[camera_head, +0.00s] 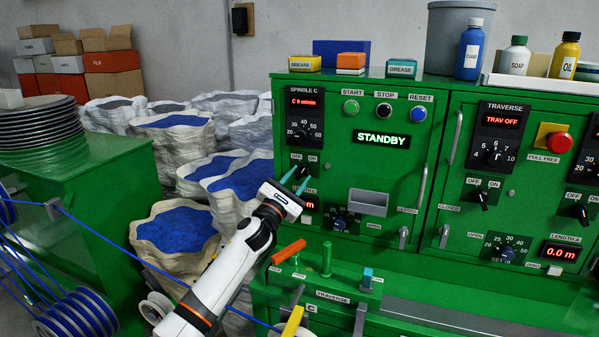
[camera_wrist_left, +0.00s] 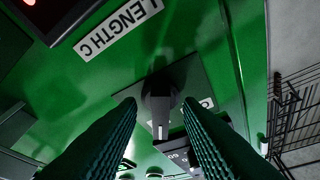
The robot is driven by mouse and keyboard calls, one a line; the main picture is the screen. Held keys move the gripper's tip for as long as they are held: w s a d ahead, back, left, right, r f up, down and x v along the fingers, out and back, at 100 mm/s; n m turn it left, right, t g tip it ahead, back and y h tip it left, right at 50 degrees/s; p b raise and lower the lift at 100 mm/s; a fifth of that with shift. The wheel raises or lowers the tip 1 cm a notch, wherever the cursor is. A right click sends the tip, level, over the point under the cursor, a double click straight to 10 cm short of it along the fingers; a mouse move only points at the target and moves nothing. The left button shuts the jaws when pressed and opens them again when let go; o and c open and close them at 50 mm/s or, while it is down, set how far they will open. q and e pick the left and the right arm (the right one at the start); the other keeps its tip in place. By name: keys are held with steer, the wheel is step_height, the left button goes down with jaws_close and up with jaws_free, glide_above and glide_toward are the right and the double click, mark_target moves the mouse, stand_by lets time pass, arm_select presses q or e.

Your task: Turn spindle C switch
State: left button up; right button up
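The spindle C switch is a black rotary knob on a square dark plate, under the OFF and ON labels on the green panel. It shows best in the left wrist view (camera_wrist_left: 160,108), with a white mark on its lower end. In the head view my left gripper largely hides it. My left gripper (camera_head: 296,179) points at the panel there. In the left wrist view its two ribbed teal fingers (camera_wrist_left: 160,125) are apart, one on each side of the knob. I cannot tell whether either finger touches it. The SPINDLE C display (camera_head: 304,102) reads C 0 m/min. My right gripper is not in view.
START (camera_head: 351,107), STOP (camera_head: 384,110) and RESET buttons sit right of the spindle C display, above a STANDBY sign (camera_head: 381,139). A speed dial (camera_head: 341,224) is below right of my gripper.

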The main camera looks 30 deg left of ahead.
arm_select(q)
steer(key=shift+w+r, duration=0.25)
steer(key=shift+w, duration=0.2)
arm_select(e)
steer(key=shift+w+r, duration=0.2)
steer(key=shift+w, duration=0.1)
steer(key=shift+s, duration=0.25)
